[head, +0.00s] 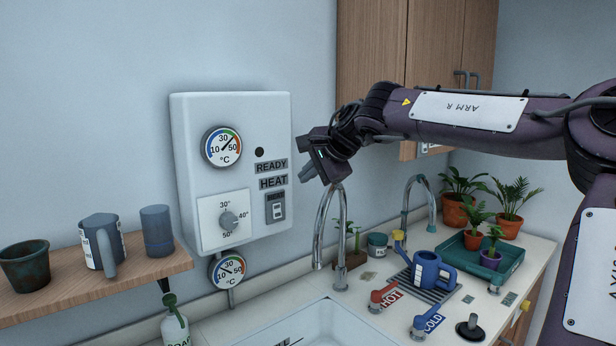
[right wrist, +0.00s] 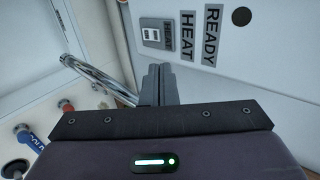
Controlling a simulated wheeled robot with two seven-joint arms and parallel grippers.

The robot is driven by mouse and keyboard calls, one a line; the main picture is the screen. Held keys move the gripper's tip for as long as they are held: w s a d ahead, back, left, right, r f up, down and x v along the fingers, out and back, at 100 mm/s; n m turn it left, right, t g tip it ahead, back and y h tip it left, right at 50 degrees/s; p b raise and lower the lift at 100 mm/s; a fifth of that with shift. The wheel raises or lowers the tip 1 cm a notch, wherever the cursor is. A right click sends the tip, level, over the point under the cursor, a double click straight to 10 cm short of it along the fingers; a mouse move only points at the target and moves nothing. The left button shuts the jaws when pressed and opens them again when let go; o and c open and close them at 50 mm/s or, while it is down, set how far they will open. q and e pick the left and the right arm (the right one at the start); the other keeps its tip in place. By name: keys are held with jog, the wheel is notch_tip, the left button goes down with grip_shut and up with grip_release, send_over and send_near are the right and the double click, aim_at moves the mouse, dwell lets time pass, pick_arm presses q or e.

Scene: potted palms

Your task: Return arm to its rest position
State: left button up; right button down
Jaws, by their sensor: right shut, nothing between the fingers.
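My right arm (head: 465,112) reaches in from the right in the head view, over the counter. My right gripper (head: 307,174) is beside the heater's switch panel, to its right, in front of the wall and close to the tap's bend. In the right wrist view its fingers (right wrist: 158,85) are together with nothing between them. The white water heater (head: 183,128) hangs on the wall, with its HEAT switch (head: 276,207) in view; the switch also shows in the right wrist view (right wrist: 153,34). My left gripper is not in view.
The tall tap (head: 322,230) stands by the sink (head: 295,328), just below my right gripper. A blue watering can (head: 428,272), HOT lever (head: 380,296), COLD lever (head: 425,325) and a green tray (head: 480,265) of potted palms fill the counter. A wooden shelf (head: 120,290) holds a pot and mugs. Wooden cabinets (head: 372,50) hang behind my arm.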

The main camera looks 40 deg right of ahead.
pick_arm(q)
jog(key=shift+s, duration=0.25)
